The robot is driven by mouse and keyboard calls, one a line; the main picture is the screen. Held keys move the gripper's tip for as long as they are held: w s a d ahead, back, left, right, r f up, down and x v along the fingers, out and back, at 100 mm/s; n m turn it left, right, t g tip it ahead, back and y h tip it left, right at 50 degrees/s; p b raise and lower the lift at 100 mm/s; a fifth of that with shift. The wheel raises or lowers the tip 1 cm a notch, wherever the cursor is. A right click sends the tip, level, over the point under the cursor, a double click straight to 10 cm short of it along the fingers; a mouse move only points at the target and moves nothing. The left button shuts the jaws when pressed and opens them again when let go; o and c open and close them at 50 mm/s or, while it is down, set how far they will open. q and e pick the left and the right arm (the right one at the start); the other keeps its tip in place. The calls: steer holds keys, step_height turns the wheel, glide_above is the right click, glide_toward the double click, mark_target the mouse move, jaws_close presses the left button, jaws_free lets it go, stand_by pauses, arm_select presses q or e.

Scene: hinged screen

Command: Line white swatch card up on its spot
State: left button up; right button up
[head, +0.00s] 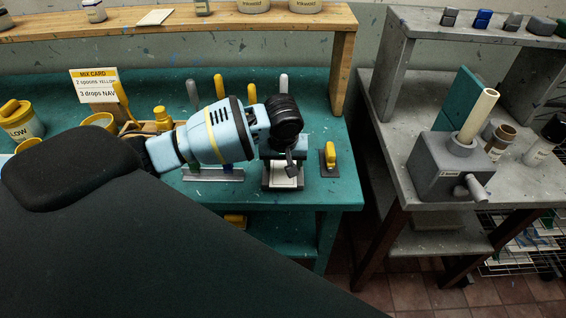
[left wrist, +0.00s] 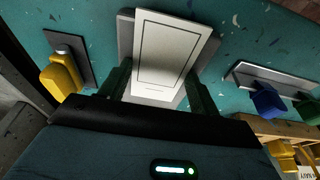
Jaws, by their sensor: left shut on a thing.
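The white swatch card (left wrist: 172,50) shows in the left wrist view as a pale rectangle with a thin dark outline, between the two dark fingers of my left gripper. A grey plate (left wrist: 126,35) shows behind its edges. In the head view the card (head: 286,182) is partly hidden under my left gripper (head: 288,163), which points down over the dark plate (head: 268,185) near the front edge of the teal bench. My left gripper is shut on the card. I cannot tell whether the card touches the plate. My right gripper is not in view.
A yellow-handled tool on a small base (head: 329,160) stands just right of the plate. A metal rail (head: 213,175) with coloured handles lies to its left. Several upright handles stand behind. A grey bench (head: 385,150) stands to the right across a gap.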

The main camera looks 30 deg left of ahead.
arm_select(q)
steer(key=shift+w, duration=0.1)
steer(key=shift+w+a, duration=0.45)
steer(key=shift+w, duration=0.2)
steer(key=shift+w+a, duration=0.4)
steer(key=shift+w, duration=0.2)
steer(key=o, duration=0.9)
steer(key=shift+c, duration=0.8)
steer(key=shift+r, duration=0.1)
